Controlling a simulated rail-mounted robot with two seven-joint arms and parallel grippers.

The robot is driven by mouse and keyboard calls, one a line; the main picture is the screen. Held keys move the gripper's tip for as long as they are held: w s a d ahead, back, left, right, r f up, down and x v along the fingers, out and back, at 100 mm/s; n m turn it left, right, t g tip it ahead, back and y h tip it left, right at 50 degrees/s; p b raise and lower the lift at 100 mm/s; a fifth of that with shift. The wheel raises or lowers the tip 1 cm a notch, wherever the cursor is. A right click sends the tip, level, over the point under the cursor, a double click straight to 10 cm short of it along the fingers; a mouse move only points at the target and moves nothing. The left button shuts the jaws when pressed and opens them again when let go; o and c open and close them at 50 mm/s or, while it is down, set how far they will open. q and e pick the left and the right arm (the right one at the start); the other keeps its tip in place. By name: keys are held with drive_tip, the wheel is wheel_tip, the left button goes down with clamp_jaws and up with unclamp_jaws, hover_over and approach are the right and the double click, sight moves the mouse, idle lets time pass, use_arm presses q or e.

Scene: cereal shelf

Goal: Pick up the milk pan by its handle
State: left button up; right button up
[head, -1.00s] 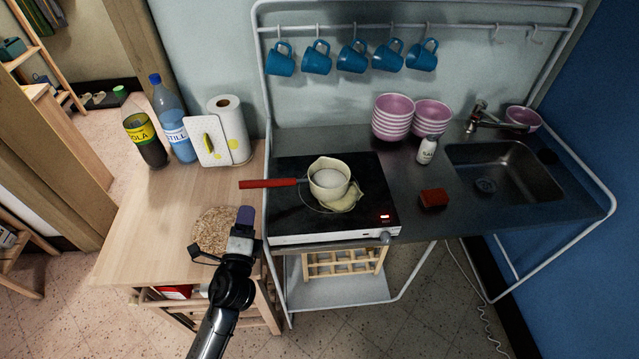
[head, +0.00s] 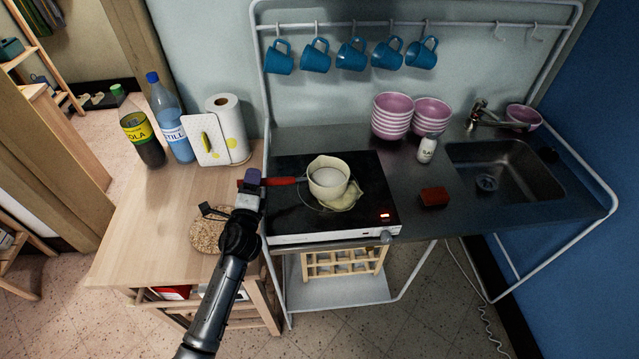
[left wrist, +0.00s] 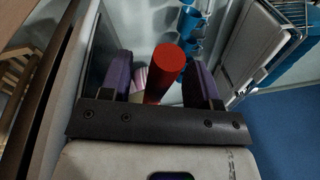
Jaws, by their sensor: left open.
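The milk pan (head: 327,178) is a small cream pan with pale contents. It stands on the black hob, and its red handle (head: 283,181) points left over the hob's edge. My left gripper (head: 252,178) is at the free end of the handle and hides its tip in the head view. In the left wrist view the red handle (left wrist: 165,75) lies between the two purple fingers (left wrist: 160,78), with gaps on both sides. The left gripper is open around the handle end. My right gripper is not in view.
A round cork-like mat (head: 207,235) lies on the wooden table (head: 140,225). Bottles (head: 172,125) and a paper roll (head: 232,130) stand behind. Pink bowls (head: 393,120) and a red sponge-like block (head: 434,197) are right.

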use_arm(q)
drive_tip(key=shift+w, duration=0.1)
drive_tip(key=shift+c, duration=0.4)
clamp_jaws()
drive_tip(key=shift+r, duration=0.1)
